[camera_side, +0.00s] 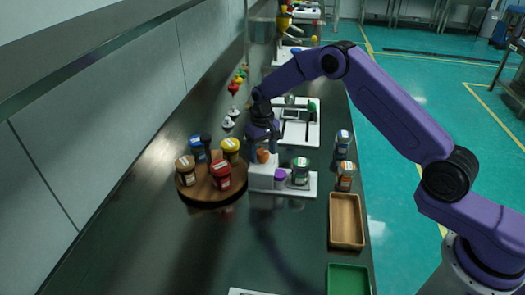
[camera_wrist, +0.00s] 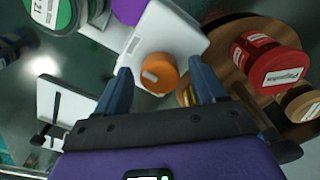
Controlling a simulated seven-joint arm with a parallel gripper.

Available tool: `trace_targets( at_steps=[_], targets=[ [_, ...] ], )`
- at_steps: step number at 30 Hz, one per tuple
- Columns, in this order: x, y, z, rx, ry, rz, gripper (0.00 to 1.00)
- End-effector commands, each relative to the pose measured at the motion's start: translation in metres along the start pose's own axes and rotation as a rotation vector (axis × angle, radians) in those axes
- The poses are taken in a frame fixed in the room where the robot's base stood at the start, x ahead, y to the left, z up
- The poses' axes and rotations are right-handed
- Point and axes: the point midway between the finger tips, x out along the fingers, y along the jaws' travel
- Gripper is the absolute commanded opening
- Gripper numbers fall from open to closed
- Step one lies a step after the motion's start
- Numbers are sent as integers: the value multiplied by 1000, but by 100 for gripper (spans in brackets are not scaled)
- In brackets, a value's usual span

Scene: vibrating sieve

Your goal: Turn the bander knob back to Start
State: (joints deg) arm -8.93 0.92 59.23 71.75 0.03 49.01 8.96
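The bander is a white block-like device (camera_side: 262,178) in the middle of the steel counter, and it also shows in the wrist view (camera_wrist: 165,32). Its orange knob (camera_wrist: 160,73) is round with a small pale mark, too small to read. The knob also shows in the side view (camera_side: 263,156), just below my gripper. My gripper (camera_wrist: 161,70) is open, with one blue finger on each side of the knob in the picture and a gap on both sides. I cannot tell whether the fingertips reach down around it. Nothing is held.
A round wooden board (camera_side: 208,193) with several lidded jars stands close left of the bander. A green-lidded jar (camera_side: 300,171) and a purple-topped item (camera_side: 280,179) sit at its right. Two jars, a wooden tray (camera_side: 346,221) and a green tray (camera_side: 348,279) line the right edge.

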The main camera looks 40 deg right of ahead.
Motion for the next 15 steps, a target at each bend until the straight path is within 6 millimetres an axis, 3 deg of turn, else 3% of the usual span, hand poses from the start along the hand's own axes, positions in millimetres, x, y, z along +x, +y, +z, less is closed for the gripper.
trace_targets(
  at_steps=[8, 15],
  targets=[
    [-8, 0, -1, -1, 3, 0, 69],
    [-50, 0, -1, -1, 6, -1, 69]
  ],
)
